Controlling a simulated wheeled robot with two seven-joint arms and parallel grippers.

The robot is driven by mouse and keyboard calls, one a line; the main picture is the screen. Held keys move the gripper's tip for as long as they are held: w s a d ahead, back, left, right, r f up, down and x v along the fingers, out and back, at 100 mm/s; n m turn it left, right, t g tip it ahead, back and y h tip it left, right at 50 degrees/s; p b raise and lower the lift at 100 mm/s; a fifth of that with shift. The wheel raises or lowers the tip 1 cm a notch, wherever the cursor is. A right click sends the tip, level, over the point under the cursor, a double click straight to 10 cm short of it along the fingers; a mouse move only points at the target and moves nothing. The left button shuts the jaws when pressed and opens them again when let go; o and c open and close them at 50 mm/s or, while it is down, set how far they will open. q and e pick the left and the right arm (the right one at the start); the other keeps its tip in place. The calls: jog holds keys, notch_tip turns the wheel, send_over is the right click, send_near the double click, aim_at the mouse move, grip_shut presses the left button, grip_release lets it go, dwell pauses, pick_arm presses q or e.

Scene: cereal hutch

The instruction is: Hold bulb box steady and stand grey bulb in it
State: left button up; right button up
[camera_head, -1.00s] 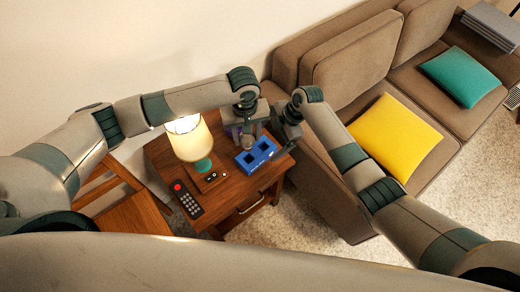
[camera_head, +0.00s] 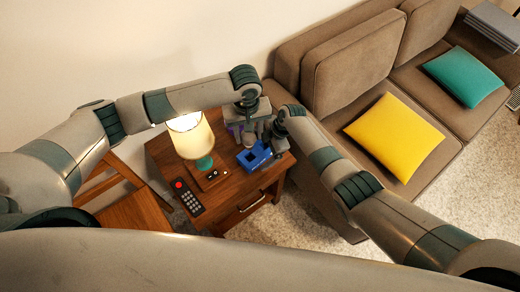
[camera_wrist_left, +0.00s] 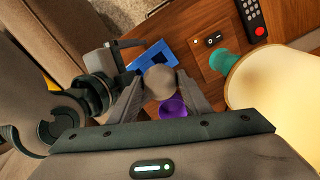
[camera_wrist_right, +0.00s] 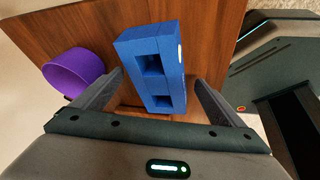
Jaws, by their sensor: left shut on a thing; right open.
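The blue bulb box (camera_head: 252,157) with square openings sits on the wooden side table. My right gripper (camera_wrist_right: 158,92) is open, with its fingers on either side of the near end of the box; I cannot tell whether they touch it. My left gripper (camera_wrist_left: 160,90) is shut on the grey bulb (camera_wrist_left: 160,82), held above the table beside the box. In the head view the bulb (camera_head: 249,140) is just behind the box. The box also shows in the left wrist view (camera_wrist_left: 150,60), partly hidden by my right gripper, and in the right wrist view (camera_wrist_right: 137,42).
A lit lamp (camera_head: 192,138) with a teal base stands left of the box, near a switch plate (camera_head: 213,174) and a remote (camera_head: 188,197). A purple ring-like holder (camera_wrist_right: 75,72) is behind the box. The sofa (camera_head: 320,170) borders the table's right side.

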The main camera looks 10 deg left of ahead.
jog(key=c, duration=1.3)
jog(key=shift+o, duration=0.2)
pick_arm(q)
jog(key=shift+f+m, duration=0.1)
jog(key=shift+m, duration=0.2)
jog(key=m, duration=0.2)
jog(key=f+m, duration=0.1)
jog(key=m, duration=0.2)
jog(key=shift+w+a+f, duration=0.1)
jog(key=shift+f, duration=0.05)
jog(key=m, duration=0.2)
jog(key=f+m, duration=0.1)
jog(key=m, duration=0.3)
jog(key=shift+a+f, duration=0.1)
jog(key=shift+f, duration=0.15)
pick_arm(e)
jog(key=shift+s+f, duration=0.1)
